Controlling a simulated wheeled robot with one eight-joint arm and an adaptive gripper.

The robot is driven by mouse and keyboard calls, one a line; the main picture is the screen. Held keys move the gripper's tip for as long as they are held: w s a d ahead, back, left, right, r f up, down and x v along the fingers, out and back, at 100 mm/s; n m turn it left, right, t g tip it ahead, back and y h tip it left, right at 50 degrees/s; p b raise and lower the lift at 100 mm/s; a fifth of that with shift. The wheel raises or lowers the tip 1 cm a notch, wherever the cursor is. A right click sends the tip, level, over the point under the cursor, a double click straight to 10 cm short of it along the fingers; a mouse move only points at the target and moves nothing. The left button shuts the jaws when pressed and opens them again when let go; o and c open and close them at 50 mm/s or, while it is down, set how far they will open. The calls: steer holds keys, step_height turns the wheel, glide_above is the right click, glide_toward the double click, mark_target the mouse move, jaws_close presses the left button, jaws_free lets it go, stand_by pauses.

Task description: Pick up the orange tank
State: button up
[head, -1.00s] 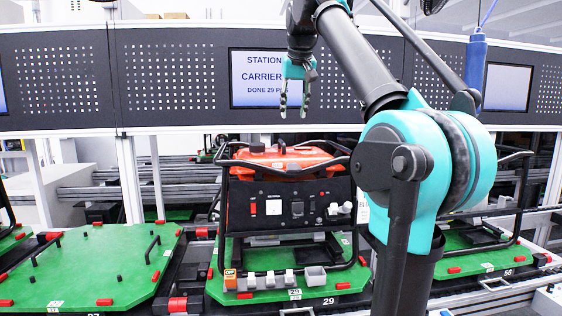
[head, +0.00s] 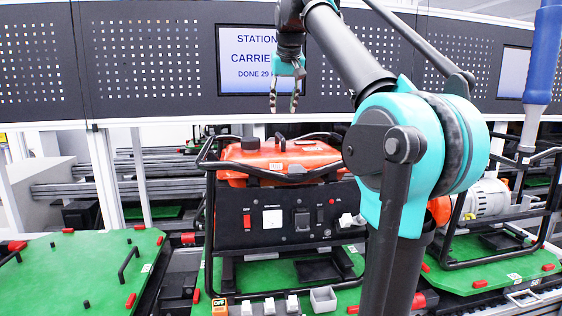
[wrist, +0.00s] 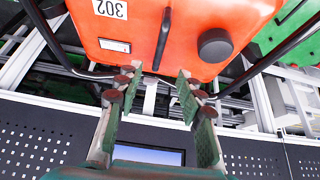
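The orange tank (head: 277,158) sits on top of a generator, inside its black tube frame (head: 209,200), on a green pallet. It has a dark round cap and a dark handle. In the wrist view the tank (wrist: 178,22) fills the upper middle, with a label "302", a black bar and a dark cap. My gripper (head: 283,108) points down above the tank, apart from it. In the wrist view the fingers of my gripper (wrist: 160,88) are spread with nothing between them. The tank's right end is partly hidden behind my arm in the head view.
The generator's black control panel (head: 290,217) is below the tank. An empty green pallet (head: 70,270) lies at left. Another pallet (head: 490,262) at right carries a frame with an engine. A perforated wall with a screen (head: 245,55) stands behind. A blue tool (head: 543,50) hangs at right.

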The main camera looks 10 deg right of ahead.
mark_target(280, 135)
steer(key=x, duration=0.8)
steer(key=shift+w+x, duration=0.2)
steer(key=shift+x, duration=2.45)
steer(key=shift+r, duration=0.1)
jaws_close()
